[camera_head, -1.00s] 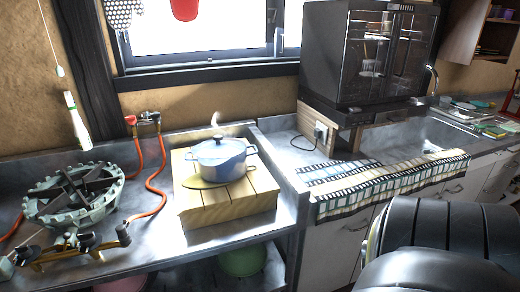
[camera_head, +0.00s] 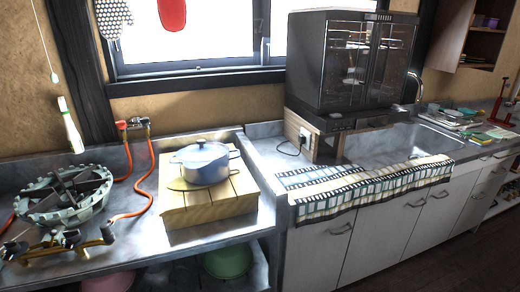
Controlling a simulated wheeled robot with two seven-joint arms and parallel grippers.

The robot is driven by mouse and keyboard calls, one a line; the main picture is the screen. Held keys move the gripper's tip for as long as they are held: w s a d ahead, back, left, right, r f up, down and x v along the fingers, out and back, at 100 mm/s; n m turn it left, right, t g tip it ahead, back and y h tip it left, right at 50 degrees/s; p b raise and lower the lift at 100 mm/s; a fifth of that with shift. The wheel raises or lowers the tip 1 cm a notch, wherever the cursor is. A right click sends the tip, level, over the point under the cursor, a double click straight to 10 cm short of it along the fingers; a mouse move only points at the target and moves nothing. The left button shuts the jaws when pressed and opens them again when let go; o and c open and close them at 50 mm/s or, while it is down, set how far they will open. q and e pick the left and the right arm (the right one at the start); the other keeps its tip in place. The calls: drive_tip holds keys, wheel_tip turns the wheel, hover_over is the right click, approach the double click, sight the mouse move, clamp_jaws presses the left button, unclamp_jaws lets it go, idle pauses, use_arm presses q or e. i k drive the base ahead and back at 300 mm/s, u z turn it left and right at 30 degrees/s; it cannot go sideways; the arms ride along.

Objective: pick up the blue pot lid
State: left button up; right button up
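The blue pot lid (camera_head: 202,151) sits on the blue pot (camera_head: 206,172) in the left half of the view. The lid has a small knob on top and looks level. The pot stands upright on a wooden slatted stand (camera_head: 212,208), with a flat yellowish round piece (camera_head: 183,185) showing beside its base. Neither of my grippers is in view.
A cast-iron gas burner (camera_head: 66,195) with orange hoses (camera_head: 146,182) stands left of the stand. To the right are a dark glass-doored cabinet (camera_head: 352,62), a patterned cloth (camera_head: 372,190) and a sink (camera_head: 395,147). Green and pink bowls sit below the counter.

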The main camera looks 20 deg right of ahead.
sight(203, 152)
drive_tip(key=z, duration=0.15)
drive_tip(key=i, duration=0.95)
